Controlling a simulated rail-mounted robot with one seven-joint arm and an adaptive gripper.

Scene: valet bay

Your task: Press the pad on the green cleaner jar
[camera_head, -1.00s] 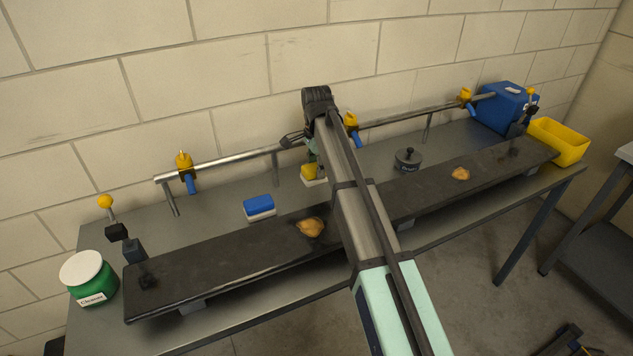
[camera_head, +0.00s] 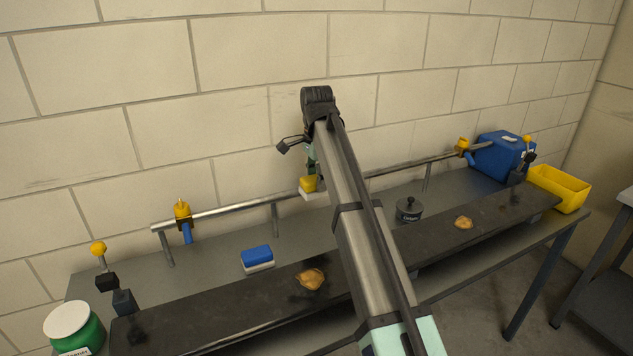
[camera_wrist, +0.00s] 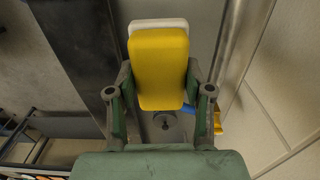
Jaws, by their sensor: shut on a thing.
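The green cleaner jar (camera_head: 76,335) with a broad white lid (camera_head: 68,318) stands at the near left end of the bench, partly cut off by the picture's lower edge. My gripper (camera_wrist: 160,88) is shut on a yellow pad with a white layer (camera_wrist: 160,65). In the head view the yellow pad (camera_head: 309,184) is held above the bench near the rail, far to the right of the jar. My arm hides much of the gripper there.
A blue and white pad (camera_head: 257,255) lies on the grey bench. A dark board (camera_head: 230,302) with tan patches runs along its front. A metal rail (camera_head: 235,214) with yellow and blue fittings stands behind. A dark lidded pot (camera_head: 408,210), blue box (camera_head: 500,155) and yellow bin (camera_head: 560,187) are to the right.

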